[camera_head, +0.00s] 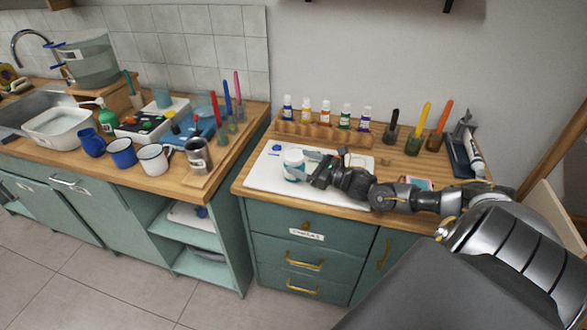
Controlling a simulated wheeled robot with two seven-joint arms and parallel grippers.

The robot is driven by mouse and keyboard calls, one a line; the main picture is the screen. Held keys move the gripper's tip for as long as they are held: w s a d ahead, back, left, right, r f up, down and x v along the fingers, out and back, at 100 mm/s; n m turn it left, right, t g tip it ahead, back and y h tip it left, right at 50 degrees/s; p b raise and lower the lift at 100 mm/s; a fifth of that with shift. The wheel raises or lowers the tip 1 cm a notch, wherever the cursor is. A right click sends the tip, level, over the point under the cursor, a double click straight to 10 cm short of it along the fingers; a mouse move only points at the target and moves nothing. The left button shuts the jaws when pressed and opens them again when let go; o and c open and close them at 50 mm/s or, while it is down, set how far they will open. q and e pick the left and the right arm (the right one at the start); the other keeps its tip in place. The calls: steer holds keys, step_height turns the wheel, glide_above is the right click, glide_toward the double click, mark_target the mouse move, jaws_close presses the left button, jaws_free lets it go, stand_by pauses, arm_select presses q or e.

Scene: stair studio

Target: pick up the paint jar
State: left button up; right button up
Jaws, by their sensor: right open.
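The paint jar (293,164) is a small white jar with a teal band and a pale lid. It stands upright on the white board (262,180) on the right-hand counter. My right gripper (315,170) comes in from the right, low over the board, with its fingers at the jar's right side. It is open; whether the fingers touch the jar or reach around it is too small to tell. My left gripper is not in view.
A wooden rack (318,133) of several paint bottles stands behind the board. Cups with brushes (413,141) and a dark tray (462,160) stand at the back right. A gap separates this counter from the left one, which holds mugs (154,160) and a white basin (58,127).

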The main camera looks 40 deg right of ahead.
mark_target(288, 154)
steer(key=shift+w+r, duration=0.1)
steer(key=shift+r, duration=0.05)
steer(key=p+x, duration=0.2)
steer(key=x, duration=0.3)
steer(key=shift+d, duration=0.1)
steer(key=c, duration=1.3)
steer(key=shift+r, duration=0.3)
steer(key=r, duration=0.1)
steer(key=r+b, duration=0.1)
steer(key=shift+s+r+b, duration=0.3)
steer(key=shift+s+r, duration=0.05)
steer(key=s+r, duration=0.1)
steer(key=r, duration=0.1)
steer(key=s+a+r+b, duration=0.1)
steer(key=s, duration=0.1)
steer(key=shift+s+a+r, duration=0.1)
steer(key=shift+s+r, duration=0.05)
steer(key=shift+r, duration=0.25)
steer(key=s+a+r+b, duration=0.1)
steer(key=s+a+r, duration=0.2)
steer(key=s+r, duration=0.2)
steer(key=s, duration=0.3)
steer(key=shift+s, duration=0.2)
steer(key=shift+s+a+r, duration=0.15)
steer(key=shift+s+r, duration=0.1)
steer(key=shift+s, duration=0.3)
